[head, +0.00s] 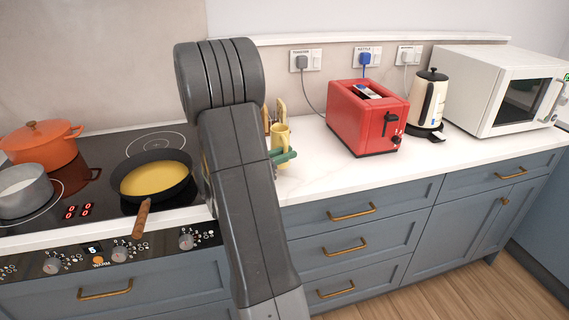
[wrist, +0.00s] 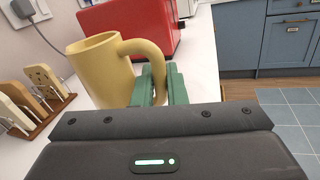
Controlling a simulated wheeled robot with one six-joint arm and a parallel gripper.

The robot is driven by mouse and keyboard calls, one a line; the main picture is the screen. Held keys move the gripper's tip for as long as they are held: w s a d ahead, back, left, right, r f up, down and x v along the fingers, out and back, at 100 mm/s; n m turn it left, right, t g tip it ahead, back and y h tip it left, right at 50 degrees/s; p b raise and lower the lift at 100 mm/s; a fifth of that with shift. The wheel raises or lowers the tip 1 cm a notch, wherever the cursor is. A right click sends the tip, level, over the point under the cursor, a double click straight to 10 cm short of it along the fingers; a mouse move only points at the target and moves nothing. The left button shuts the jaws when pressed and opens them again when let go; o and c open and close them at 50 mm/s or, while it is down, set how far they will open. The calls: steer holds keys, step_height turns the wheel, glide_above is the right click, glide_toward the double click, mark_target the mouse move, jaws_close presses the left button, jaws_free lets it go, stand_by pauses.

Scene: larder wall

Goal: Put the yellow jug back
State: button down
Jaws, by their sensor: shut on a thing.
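The yellow jug (head: 281,135) is upright over the white counter, just right of the hob, partly behind my arm in the head view. In the wrist view the jug (wrist: 97,72) fills the upper left, its open rim up and its handle to the right. My gripper (head: 284,157) has green fingers, shut on the jug's handle. The fingers also show in the wrist view (wrist: 160,84), one on each side of the lower handle. The jug's base is hidden by my gripper in the wrist view, so I cannot tell whether it touches the counter.
A wooden rack (wrist: 38,112) with several upright wooden pieces stands left of the jug. A red toaster (head: 366,117) stands to the right, then a kettle (head: 429,98) and microwave (head: 505,90). A yellow-filled pan (head: 153,177) sits on the hob. Counter before the toaster is clear.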

steer(key=shift+f, duration=1.5)
steer(key=c, duration=1.5)
jaws_free()
steer(key=shift+o, duration=0.2)
steer(key=shift+r, duration=0.1)
steer(key=shift+a, duration=0.1)
steer(key=b+v, duration=0.1)
steer(key=v, duration=1)
steer(key=shift+s+a, duration=0.25)
steer(key=shift+a, duration=0.05)
